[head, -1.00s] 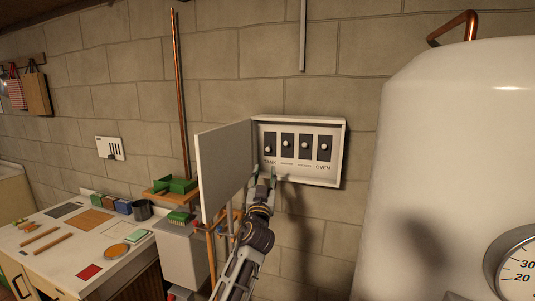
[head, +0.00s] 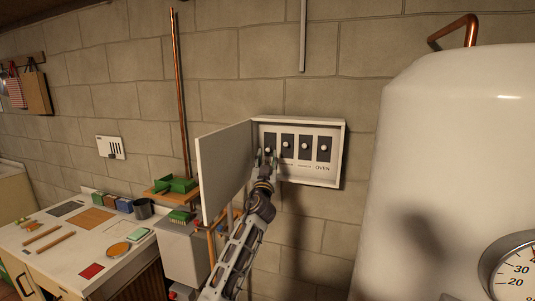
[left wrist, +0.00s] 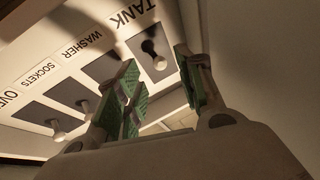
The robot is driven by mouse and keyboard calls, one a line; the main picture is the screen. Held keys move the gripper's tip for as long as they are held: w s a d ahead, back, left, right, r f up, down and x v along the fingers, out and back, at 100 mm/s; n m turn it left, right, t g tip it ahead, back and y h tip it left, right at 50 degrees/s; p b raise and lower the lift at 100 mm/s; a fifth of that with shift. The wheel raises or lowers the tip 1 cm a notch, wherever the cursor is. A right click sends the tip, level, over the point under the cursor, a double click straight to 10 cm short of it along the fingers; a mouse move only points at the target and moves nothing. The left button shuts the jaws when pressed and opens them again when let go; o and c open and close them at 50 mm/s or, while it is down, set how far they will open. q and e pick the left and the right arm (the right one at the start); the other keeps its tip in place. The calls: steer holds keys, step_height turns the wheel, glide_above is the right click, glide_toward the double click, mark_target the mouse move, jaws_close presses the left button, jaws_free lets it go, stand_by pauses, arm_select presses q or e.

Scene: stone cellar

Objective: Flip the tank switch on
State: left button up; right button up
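The open switch box (head: 342,160) on the wall holds a row of dark switch plates with pale knobs. The tank switch (head: 269,139) is the leftmost, and my gripper partly covers it and hides its label. In the left wrist view the tank switch (left wrist: 158,66) shows beneath the word TANK, which appears upside down. My left gripper (head: 265,161) is just in front of the lower part of that switch. In the left wrist view my left gripper (left wrist: 163,90) has its green-padded fingers apart with nothing between them. Contact with the knob cannot be told. My right gripper is not in view.
The box's door (head: 226,172) stands open just left of my left arm. A white tank (head: 450,170) with a dial fills the right side. A workbench (head: 60,262) with several small items is at lower left. A copper pipe (head: 180,90) runs up the wall.

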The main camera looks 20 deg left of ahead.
mark_target(268, 151)
arm_select(q)
steer(key=shift+x, duration=1.6)
jaws_close()
